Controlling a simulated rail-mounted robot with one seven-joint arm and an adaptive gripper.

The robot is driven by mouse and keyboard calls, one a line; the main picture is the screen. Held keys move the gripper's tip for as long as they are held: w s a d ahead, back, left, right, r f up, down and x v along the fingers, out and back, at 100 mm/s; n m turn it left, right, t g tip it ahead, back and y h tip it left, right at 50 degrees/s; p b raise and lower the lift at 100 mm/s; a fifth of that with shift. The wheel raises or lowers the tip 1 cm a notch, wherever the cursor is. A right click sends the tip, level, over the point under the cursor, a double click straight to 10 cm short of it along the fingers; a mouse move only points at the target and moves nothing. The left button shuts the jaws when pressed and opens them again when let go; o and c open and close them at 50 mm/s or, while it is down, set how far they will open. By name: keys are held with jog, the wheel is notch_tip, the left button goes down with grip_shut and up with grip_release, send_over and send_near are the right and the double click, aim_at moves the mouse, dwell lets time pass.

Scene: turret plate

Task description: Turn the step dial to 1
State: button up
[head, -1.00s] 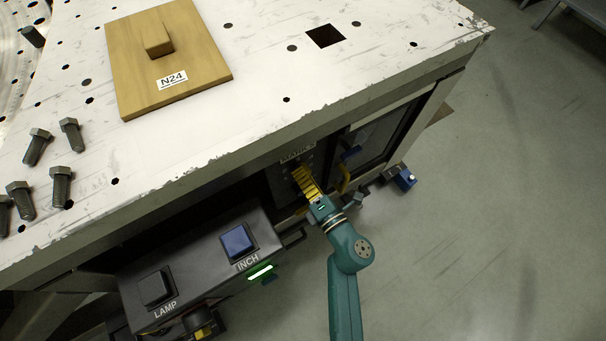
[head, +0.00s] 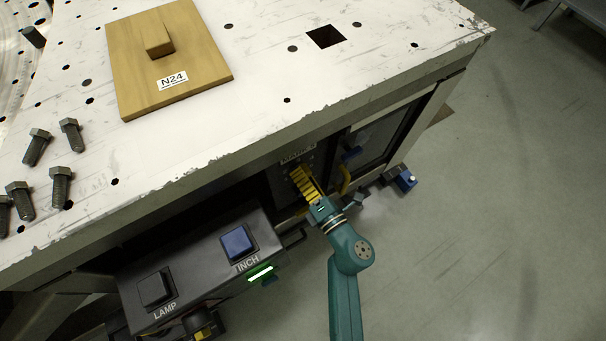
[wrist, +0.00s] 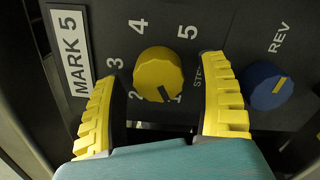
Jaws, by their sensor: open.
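The yellow step dial (wrist: 158,70) sits on a dark panel in the wrist view, with numbers 1 to 5 around it. Its dark pointer mark points down and right, at or very close to the 1. My gripper (wrist: 165,78) is open, with one yellow finger on each side of the dial and visible gaps to both. In the head view my gripper (head: 306,184) is at the cabinet front below the table edge and hides the dial. The STEP label is partly covered by the right finger.
A blue REV knob (wrist: 268,86) is close to the right finger. A MARK 5 label (wrist: 69,50) is left of the dial. In the head view, a control box (head: 200,265) with LAMP and INCH buttons stands left of my arm. Open floor lies to the right.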

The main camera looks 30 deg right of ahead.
jog(key=s+d, duration=0.1)
jog(key=s, duration=1.1)
jog(key=shift+w+d, duration=0.1)
